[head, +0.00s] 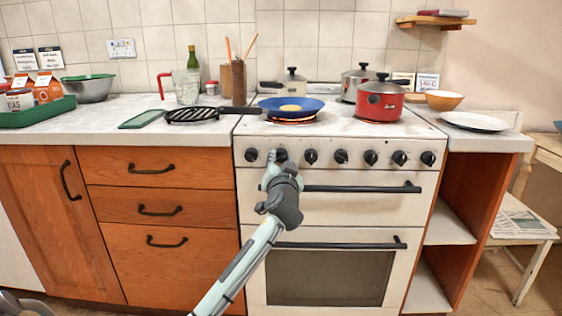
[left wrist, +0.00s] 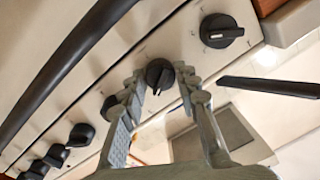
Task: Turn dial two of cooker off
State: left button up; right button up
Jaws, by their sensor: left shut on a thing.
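The white cooker (head: 380,207) has a row of several black dials on its front. My left gripper (head: 272,172) is at the second dial (head: 281,155) from the left and partly covers it. In the left wrist view that dial (left wrist: 159,75) sits between the two fingers of the left gripper (left wrist: 160,85), which are shut on it. The first dial (head: 251,155) is free at the left, with its pale mark showing in the left wrist view (left wrist: 220,31). The third dial (head: 311,156) is free at the right. My right gripper is not in view.
A blue frying pan (head: 291,106) with food stands over a red-glowing burner, its handle pointing left. A red pot (head: 380,101) and other lidded pots stand on the hob. The upper oven handle (head: 362,188) runs just below the dials. A white plate (head: 474,121) lies at the right.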

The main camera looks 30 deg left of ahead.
pick_arm(q)
jog(key=shift+f+n, duration=0.1)
jog(key=shift+n, duration=0.2)
jog(key=shift+b, duration=0.35)
jog(key=n+b, duration=0.1)
jog(key=n, duration=0.3)
jog(key=shift+d+h+b, duration=0.1)
jog(key=shift+h+b, duration=0.2)
jog(key=shift+b, duration=0.1)
jog(key=shift+n, duration=1.7)
jog(key=shift+r+n, duration=0.2)
jog(key=shift+n, duration=1.5)
jog(key=shift+p, duration=0.3)
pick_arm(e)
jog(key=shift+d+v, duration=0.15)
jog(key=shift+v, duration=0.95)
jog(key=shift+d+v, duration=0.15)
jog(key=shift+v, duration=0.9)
pick_arm(q)
jog(key=shift+h, duration=0.3)
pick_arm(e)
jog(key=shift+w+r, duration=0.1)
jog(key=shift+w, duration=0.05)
